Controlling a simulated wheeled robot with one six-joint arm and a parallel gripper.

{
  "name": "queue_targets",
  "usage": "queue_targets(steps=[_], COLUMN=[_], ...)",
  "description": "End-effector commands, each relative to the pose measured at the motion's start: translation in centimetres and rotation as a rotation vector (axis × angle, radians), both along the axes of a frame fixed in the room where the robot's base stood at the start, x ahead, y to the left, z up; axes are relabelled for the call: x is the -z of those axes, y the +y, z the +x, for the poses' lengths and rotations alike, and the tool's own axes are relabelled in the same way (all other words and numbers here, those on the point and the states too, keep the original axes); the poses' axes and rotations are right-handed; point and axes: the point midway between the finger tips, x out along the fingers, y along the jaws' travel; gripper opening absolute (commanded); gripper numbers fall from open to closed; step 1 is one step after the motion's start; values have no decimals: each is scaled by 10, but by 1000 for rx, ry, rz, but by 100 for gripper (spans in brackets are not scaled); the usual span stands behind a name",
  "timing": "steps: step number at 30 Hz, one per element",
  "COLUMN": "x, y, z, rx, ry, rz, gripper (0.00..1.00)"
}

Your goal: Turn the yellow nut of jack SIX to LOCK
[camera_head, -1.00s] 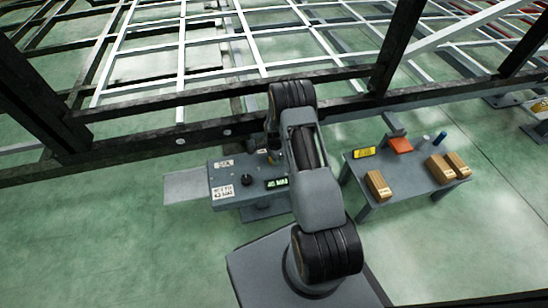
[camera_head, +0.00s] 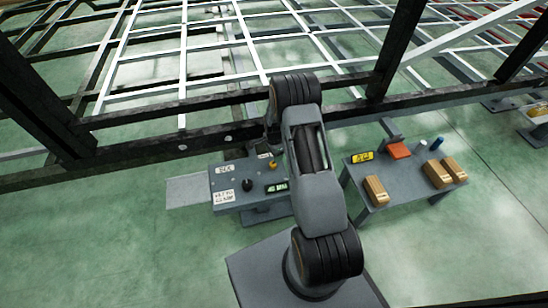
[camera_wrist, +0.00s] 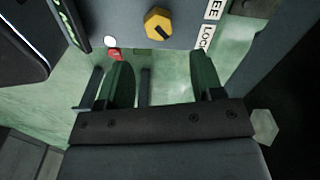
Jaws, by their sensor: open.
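The yellow nut (camera_wrist: 159,24), a hexagon with a dark slot across its face, sits on the grey jack panel (camera_wrist: 130,10) in the wrist view. The slot runs at a slant. White labels ending in "EE" (camera_wrist: 215,8) and starting "LOC" (camera_wrist: 206,36) are beside it on the right. My gripper (camera_wrist: 160,62) is open and empty, its two dark green fingers apart, with the nut beyond the tips and between their lines. In the head view the nut (camera_head: 272,165) shows at the panel's back right, and my arm hides the gripper.
The panel (camera_head: 232,187) also carries a black knob (camera_head: 247,185) and a lit display (camera_head: 277,188). The dark chassis beam (camera_head: 150,145) runs just behind it. A side table (camera_head: 400,182) with brown boxes (camera_head: 437,173) stands at right. The floor at left is clear.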

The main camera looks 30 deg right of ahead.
Motion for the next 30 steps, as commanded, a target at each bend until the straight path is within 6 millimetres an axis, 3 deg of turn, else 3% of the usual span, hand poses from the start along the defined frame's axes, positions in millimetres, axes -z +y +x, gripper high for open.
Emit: queue_targets(steps=[3, 12, 30], x=[-28, -62, -68], y=[0, 0, 0], z=[1, 0, 0], rx=[0, 0, 0], ry=[-2, -1, 1], rz=[-1, 0, 0], gripper=[61, 61, 61])
